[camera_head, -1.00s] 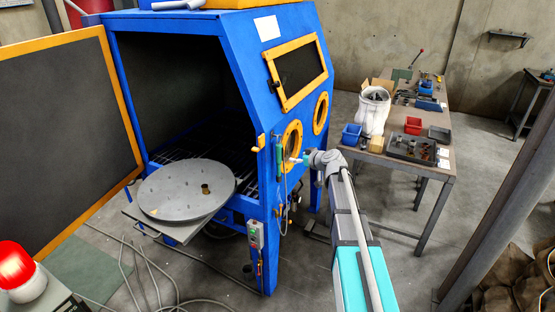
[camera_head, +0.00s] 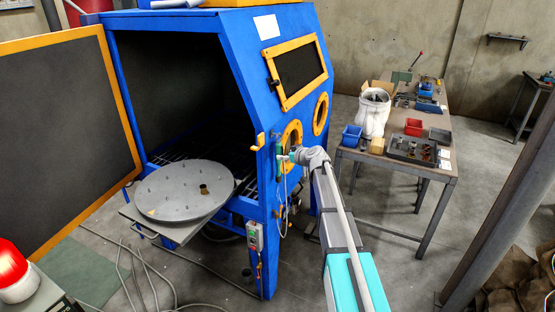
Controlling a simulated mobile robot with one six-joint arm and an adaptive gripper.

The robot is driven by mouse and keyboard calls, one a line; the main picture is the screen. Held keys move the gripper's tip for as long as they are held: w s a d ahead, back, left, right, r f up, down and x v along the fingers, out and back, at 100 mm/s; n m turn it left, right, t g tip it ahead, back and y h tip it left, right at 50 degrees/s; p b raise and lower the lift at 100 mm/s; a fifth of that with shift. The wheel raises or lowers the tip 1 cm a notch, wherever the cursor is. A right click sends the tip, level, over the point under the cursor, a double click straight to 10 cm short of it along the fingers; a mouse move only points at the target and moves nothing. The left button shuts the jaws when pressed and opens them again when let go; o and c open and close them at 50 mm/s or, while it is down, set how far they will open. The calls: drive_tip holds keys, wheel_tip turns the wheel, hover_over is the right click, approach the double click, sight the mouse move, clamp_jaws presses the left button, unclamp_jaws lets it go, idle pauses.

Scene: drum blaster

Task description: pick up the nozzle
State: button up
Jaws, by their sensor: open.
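My gripper (camera_head: 288,158) is at the side of the blue blast cabinet (camera_head: 250,90), just in front of the lower left round port (camera_head: 292,138). It looks small and is partly merged with what is behind it; its jaws are open. A slim green tool (camera_head: 279,164) hangs upright on the cabinet side by the gripper tip, with a hose below it; it may be the nozzle, but I cannot tell for sure. Whether the gripper touches it is not clear. A short brass piece (camera_head: 204,189) stands on the round grey turntable (camera_head: 165,195), away from my gripper.
The cabinet door (camera_head: 65,120) stands open at left. A control box (camera_head: 254,236) and hoses sit on the cabinet's front post. A workbench (camera_head: 405,175) with bins and a white bucket (camera_head: 373,112) stands right. A grey post (camera_head: 500,215) rises at far right.

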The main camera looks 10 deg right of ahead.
sight(279, 153)
drive_tip(key=shift+b+x, duration=0.85)
drive_tip(key=shift+x, duration=1.8)
drive_tip(key=shift+a+r, duration=0.1)
drive_tip(key=shift+r, duration=0.05)
clamp_jaws()
